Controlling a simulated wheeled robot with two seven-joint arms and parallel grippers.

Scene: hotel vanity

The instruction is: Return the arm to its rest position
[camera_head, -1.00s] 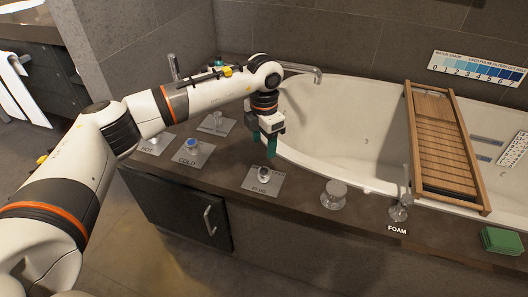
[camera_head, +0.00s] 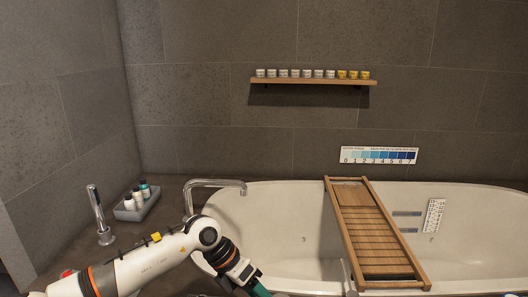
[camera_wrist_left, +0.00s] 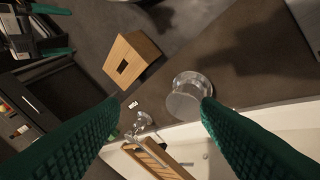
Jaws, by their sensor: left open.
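My left arm (camera_head: 160,262) comes in from the lower left of the head view, bent at the elbow over the tub's near left end. My left gripper (camera_head: 258,290) is at the bottom edge there, partly cut off. In the left wrist view my left gripper (camera_wrist_left: 160,108) has its green fingers wide apart with nothing between them. A clear glass jar (camera_wrist_left: 188,97) stands beyond the right fingertip, on the counter. At the upper left of that view, my right gripper (camera_wrist_left: 48,32) shows two green fingers apart, with nothing seen between them.
The white tub (camera_head: 280,215) carries a wooden bath tray (camera_head: 372,235). A curved faucet (camera_head: 215,184), a hand shower (camera_head: 98,215) and a grey bottle caddy (camera_head: 137,207) stand at left. A wooden box (camera_wrist_left: 133,60) shows in the wrist view. A wall shelf (camera_head: 313,81) holds several small jars.

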